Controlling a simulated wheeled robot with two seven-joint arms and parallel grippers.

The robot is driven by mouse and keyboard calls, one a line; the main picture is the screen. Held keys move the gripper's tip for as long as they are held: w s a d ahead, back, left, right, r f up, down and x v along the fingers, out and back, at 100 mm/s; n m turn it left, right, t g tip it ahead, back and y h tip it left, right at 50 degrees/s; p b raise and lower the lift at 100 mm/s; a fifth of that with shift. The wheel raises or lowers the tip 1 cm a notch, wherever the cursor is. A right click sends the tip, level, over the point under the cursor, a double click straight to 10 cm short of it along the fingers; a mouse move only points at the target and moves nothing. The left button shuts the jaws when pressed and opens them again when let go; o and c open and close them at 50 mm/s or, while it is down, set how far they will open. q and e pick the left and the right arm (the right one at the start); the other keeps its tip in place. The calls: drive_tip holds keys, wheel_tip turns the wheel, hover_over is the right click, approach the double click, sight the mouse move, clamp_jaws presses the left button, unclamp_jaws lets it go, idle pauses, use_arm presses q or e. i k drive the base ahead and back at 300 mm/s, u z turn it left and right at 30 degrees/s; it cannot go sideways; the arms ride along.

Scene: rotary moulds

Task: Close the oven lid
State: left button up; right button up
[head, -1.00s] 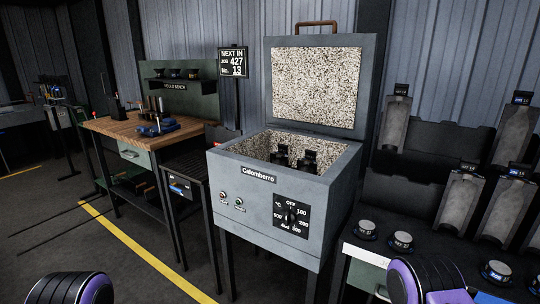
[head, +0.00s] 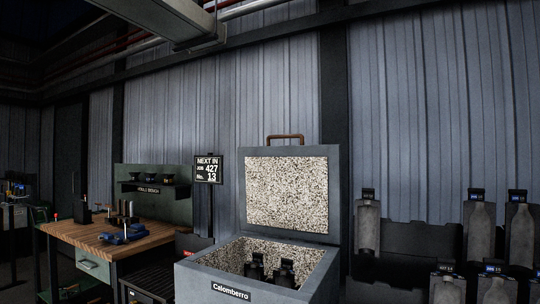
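The oven (head: 230,293) is a grey box labelled Calomberro, low in the middle of the head view; its lower front is cut off by the frame's bottom edge. Its lid (head: 331,208) stands open and upright at the back, with a speckled inner lining and a brown handle (head: 285,139) on its top edge. Dark objects (head: 284,271) sit inside the oven. Neither of my grippers is in view.
A wooden mould bench (head: 150,236) stands at the left, with a sign (head: 208,169) reading NEXT IN, job 427, No. 13 beside it. Several grey moulds (head: 480,232) stand in a dark rack at the right. A corrugated wall is behind.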

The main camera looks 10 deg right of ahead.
sight(291, 191)
drive_tip(key=u, duration=1.05)
drive_tip(key=k, duration=0.65)
drive_tip(key=z, duration=1.4)
drive_tip(key=i, duration=0.5)
